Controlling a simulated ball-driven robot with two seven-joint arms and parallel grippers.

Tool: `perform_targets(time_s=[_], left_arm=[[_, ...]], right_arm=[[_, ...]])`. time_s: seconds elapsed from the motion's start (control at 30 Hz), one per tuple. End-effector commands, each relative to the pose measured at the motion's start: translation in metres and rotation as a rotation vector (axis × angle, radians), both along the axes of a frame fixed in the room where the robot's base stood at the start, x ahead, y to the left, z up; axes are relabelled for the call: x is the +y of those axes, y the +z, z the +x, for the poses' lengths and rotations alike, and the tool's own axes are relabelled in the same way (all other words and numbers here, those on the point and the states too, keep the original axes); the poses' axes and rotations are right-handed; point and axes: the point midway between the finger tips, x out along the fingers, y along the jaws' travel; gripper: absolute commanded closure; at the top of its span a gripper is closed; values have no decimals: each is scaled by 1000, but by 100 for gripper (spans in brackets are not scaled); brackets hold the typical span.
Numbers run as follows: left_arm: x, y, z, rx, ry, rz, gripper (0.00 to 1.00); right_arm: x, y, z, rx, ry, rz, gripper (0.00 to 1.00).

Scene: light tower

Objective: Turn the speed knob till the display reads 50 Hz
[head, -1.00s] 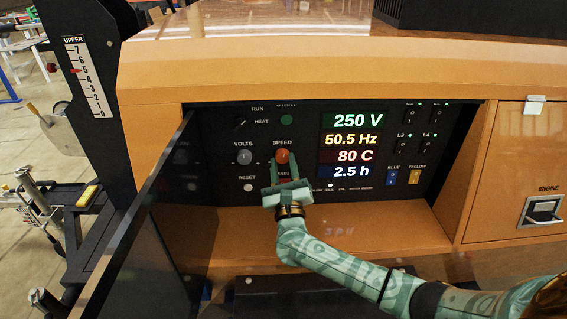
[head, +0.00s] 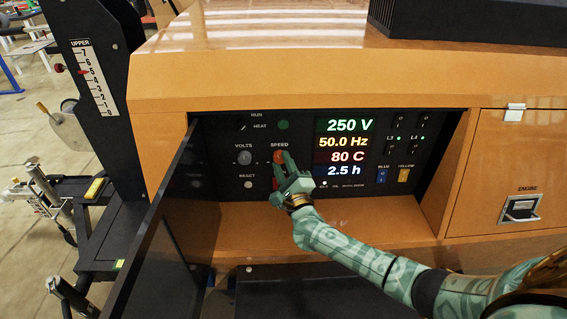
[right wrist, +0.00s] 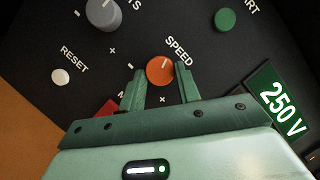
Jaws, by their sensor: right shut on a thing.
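The orange speed knob (head: 278,156) sits on the black control panel under the label SPEED. It also shows in the right wrist view (right wrist: 160,70), between the two green fingers of my right gripper (right wrist: 160,78). My right gripper (head: 284,161) is shut on the knob, reaching it from below and right. The knob's white pointer mark shows near its top in the right wrist view. The display (head: 343,143) reads 50.0 Hz in yellow, with 250 V above and 80 C and 2.5 h below. My left gripper is not in view.
The grey VOLTS knob (head: 243,157) and white RESET button (head: 248,185) lie left of the speed knob. A red button (head: 275,184) is partly hidden behind my gripper. The open dark door (head: 150,235) stands left of the panel recess. An orange ledge (head: 375,220) runs below.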

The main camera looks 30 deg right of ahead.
Motion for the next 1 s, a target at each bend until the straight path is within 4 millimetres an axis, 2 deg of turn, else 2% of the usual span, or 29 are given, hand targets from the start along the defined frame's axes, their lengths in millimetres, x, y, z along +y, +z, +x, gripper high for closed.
perform_targets(time_s=[0.47, 0.5, 0.57, 0.87, 1.0], left_arm=[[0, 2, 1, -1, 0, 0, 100], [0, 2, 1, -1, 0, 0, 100], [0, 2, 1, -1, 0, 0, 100], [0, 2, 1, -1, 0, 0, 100], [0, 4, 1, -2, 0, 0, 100]], right_arm=[[1, 0, 0, 7, 1, -14, 90], [1, 0, 0, 7, 1, -14, 64], [1, 0, 0, 7, 1, -14, 48], [0, 0, -1, 7, 0, -13, 46], [2, -4, -13, 9, 1, -14, 46]])
